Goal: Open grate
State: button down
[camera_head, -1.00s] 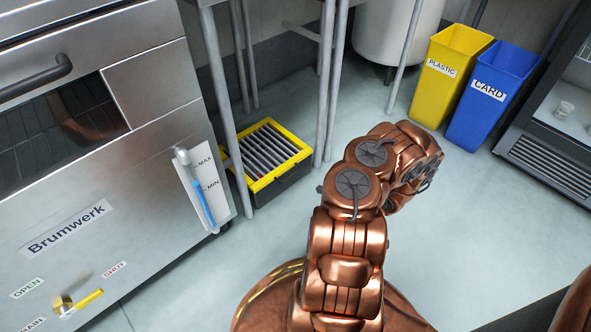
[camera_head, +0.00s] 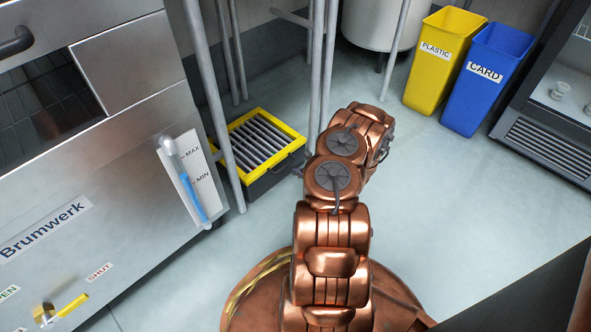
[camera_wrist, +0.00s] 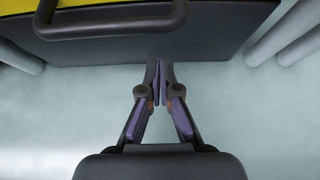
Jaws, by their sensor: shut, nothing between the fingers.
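The grate (camera_head: 258,143) has grey bars in a yellow frame on a dark box on the floor, left of my arm in the head view. It lies flat on the box. In the wrist view, the box's dark front (camera_wrist: 215,45) spans the top, with a strip of yellow (camera_wrist: 20,6) at its upper left and a dark bar handle (camera_wrist: 110,22) across it. My gripper (camera_wrist: 160,72) is shut and empty, its purple-padded fingertips together just below the handle, near the box front. I cannot tell whether they touch it. My arm hides the gripper in the head view.
A steel Brumwerk appliance (camera_head: 125,155) with a level gauge and yellow valve lever stands at left. Metal table legs (camera_head: 322,70) rise beside the box. Yellow (camera_head: 436,75) and blue (camera_head: 490,85) bins stand behind at right. Light floor is open in front of the bins.

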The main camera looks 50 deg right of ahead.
jog(key=shift+w+r+b, duration=0.15)
jog(key=shift+r+b, duration=0.2)
jog(key=shift+r, duration=0.5)
jog(key=shift+w+r+b, duration=0.15)
jog(key=shift+r+b, duration=0.2)
jog(key=shift+r, duration=0.5)
jog(key=shift+a+r, duration=0.1)
jog(key=shift+r, duration=0.05)
